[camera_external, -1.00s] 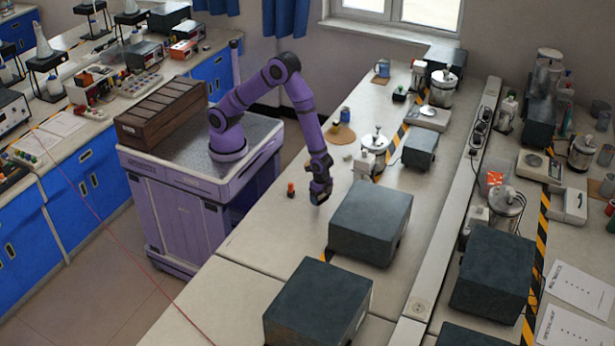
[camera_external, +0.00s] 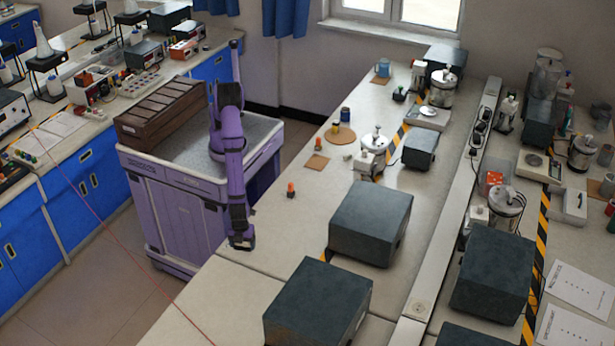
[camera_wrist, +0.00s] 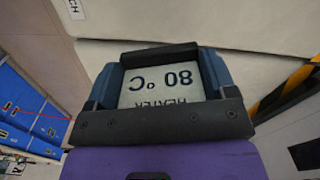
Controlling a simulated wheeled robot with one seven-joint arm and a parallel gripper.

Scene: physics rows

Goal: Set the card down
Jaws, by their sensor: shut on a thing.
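My gripper (camera_external: 241,243) hangs low at the bench's left edge, near the front of my purple base. In the wrist view, the pale card (camera_wrist: 160,88) with "HEATER 80 °C" in dark print, upside down in the picture, sits between the fingers of my gripper (camera_wrist: 158,72). The gripper is shut on the card. In the external view the card cannot be made out. The bench (camera_external: 262,235) lies beside and to the right of the gripper; the gap between card and bench is hard to tell.
Dark grey boxes (camera_external: 370,218) stand to the right on the bench. A small orange item (camera_external: 290,190) and a brown square (camera_external: 317,162) lie farther back. Bare benchtop surrounds the gripper's right side.

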